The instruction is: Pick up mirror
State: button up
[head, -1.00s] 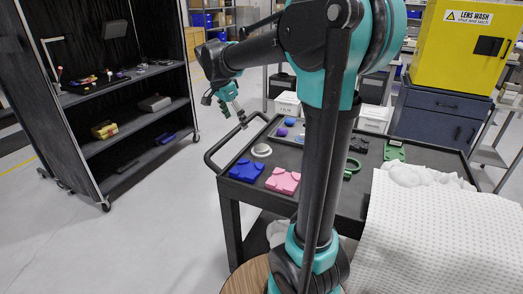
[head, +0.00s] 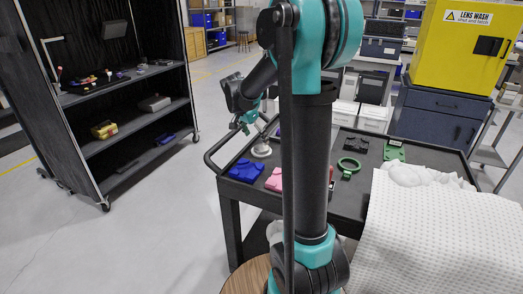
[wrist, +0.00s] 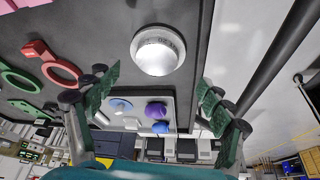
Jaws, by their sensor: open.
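The mirror (head: 261,151), a round, pale silver disc with a raised rim, lies on the left part of the black cart top (head: 346,197). It also shows in the wrist view (wrist: 158,52), near the top centre, close to the cart edge. My gripper (head: 251,124) is just above and behind the mirror in the head view. In the wrist view my gripper (wrist: 157,95) has its green fingers spread wide and empty. The mirror lies beyond the fingertips, roughly centred between them and apart from both.
A blue fixture (head: 246,171) and a partly hidden pink one (head: 274,179) lie close to the mirror. A green ring (head: 348,165) lies further right. The cart has a raised handle rail (head: 222,147) at left.

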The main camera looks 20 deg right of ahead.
aim_at(262, 147)
jog(key=shift+x, duration=2.65)
jog(key=shift+s+d+r, duration=0.1)
jog(key=shift+s+d, duration=0.05)
jog(key=shift+d, duration=0.05)
jog(key=shift+c, duration=0.6)
jog(key=c, duration=1.2)
